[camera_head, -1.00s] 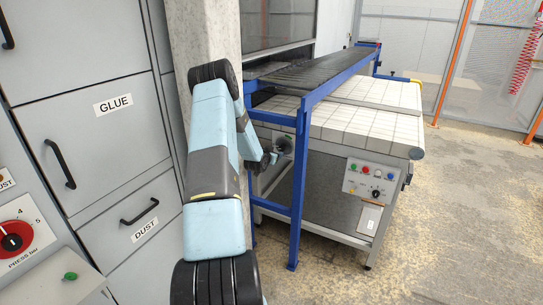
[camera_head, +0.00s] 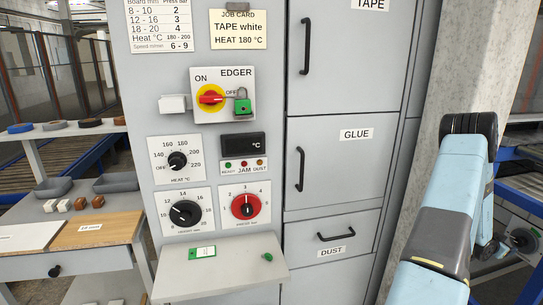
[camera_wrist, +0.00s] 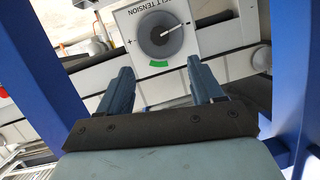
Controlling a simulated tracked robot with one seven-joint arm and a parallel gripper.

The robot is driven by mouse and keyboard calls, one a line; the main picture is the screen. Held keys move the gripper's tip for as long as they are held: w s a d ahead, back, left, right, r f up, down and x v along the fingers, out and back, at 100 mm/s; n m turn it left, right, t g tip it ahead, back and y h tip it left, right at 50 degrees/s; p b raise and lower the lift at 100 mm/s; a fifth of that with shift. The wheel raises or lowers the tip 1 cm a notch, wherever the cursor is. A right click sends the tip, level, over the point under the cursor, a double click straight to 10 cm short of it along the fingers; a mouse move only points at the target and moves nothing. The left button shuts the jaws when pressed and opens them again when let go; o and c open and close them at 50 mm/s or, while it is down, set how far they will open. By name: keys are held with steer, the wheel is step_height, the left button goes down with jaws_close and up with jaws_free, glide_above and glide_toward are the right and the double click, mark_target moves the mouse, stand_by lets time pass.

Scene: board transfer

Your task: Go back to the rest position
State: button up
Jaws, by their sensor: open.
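My gripper (camera_wrist: 160,70) is open and empty in the wrist view. Its two dark fingers point at a white panel with a round grey tension knob (camera_wrist: 160,36). The knob lies beyond the fingertips, and nothing is between the fingers. In the head view my blue and black arm is at the right edge. My gripper (camera_head: 503,252) shows small beside the arm there, close to the tension knob (camera_head: 521,240). The exact gap between fingertips and knob cannot be told.
Blue frame posts (camera_wrist: 290,70) stand on both sides of my gripper in the wrist view. A concrete pillar (camera_head: 440,110) stands beside my arm. The grey cabinet (camera_head: 340,90) with the control panel fills the middle. A side table (camera_head: 90,232) stands at left.

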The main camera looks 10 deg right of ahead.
steer(key=w+a+r+n+t+y, duration=0.1)
steer(key=a+r+y, duration=0.1)
steer(key=a+r, duration=0.5)
steer(key=a+r+n+t+y, duration=0.15)
steer(key=a+r, duration=0.25)
steer(key=r, duration=0.7)
steer(key=w+a+r+n+y, duration=0.1)
steer(key=a+r+n, duration=0.1)
steer(key=a+r, duration=0.5)
steer(key=w+a+r+n+t+y, duration=0.1)
steer(key=a+r+n+y, duration=0.2)
steer(key=a, duration=0.9)
steer(key=w+a+r+n+t+y, duration=0.1)
steer(key=a+r+n+y, duration=0.3)
steer(key=a, duration=0.9)
steer(key=w+a+r+n, duration=0.1)
steer(key=a+r, duration=0.4)
steer(key=a, duration=0.7)
steer(key=s+a+n+y, duration=0.1)
steer(key=s+a+n, duration=0.2)
steer(key=s+a, duration=0.3)
steer(key=s+a+r+n+y, duration=0.1)
steer(key=s+a, duration=0.5)
steer(key=a, duration=0.8)
steer(key=shift+s+a+r+n+y, duration=0.2)
steer(key=shift+s+n+y, duration=0.25)
steer(key=shift+n, duration=0.5)
